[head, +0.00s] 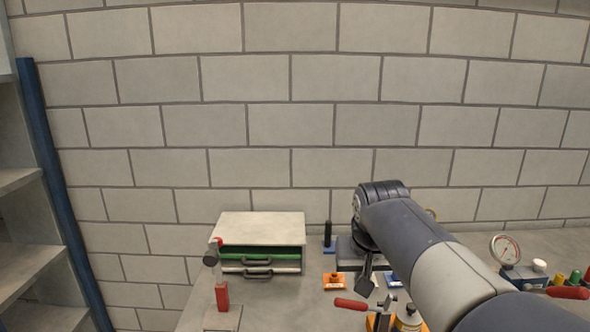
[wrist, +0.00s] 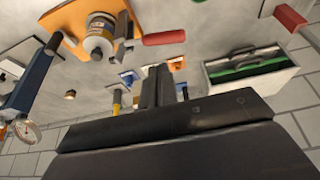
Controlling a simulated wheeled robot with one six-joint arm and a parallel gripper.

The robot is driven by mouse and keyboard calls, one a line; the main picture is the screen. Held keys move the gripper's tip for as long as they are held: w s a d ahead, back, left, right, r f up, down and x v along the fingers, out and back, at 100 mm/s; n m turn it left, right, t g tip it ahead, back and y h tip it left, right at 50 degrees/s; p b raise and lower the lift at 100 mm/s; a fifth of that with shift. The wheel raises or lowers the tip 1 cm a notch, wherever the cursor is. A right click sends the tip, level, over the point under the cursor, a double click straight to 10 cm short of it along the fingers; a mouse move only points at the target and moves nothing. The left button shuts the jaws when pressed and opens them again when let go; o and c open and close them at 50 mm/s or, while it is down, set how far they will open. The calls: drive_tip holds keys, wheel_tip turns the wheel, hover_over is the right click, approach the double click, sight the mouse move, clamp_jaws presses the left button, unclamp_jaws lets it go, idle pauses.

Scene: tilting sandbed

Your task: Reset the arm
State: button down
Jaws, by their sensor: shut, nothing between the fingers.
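My gripper (head: 366,285) hangs from the dark end of my arm above the workbench, right of the drawer cabinet. In the wrist view, my gripper (wrist: 158,85) shows as two dark fingers closed together with nothing between them. It points at the grey bench top (head: 270,312) and looks apart from the objects around it.
A drawer cabinet (head: 262,226) with green and white drawers stands left. A red handle (head: 352,304) and orange tray (head: 333,281) lie near my gripper. A gauge (head: 505,249) stands right. A block wall (head: 290,125) closes the back.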

sight(352, 301)
drive_tip(key=x, duration=0.2)
drive_tip(key=b+x, duration=0.1)
drive_tip(key=x, duration=0.1)
drive_tip(key=b+x, duration=0.1)
drive_tip(key=x, duration=0.1)
drive_tip(key=shift+s+a+f, duration=0.1)
drive_tip(key=shift+s, duration=0.15)
drive_tip(key=shift+w+a+f+b, duration=0.1)
drive_tip(key=shift+a+f+b, duration=0.05)
drive_tip(key=shift+f+b, duration=0.25)
drive_tip(key=shift+w+a+f+b, duration=0.15)
drive_tip(key=shift+f+b, duration=0.1)
drive_tip(key=shift+f, duration=0.15)
drive_tip(key=shift+r, duration=0.2)
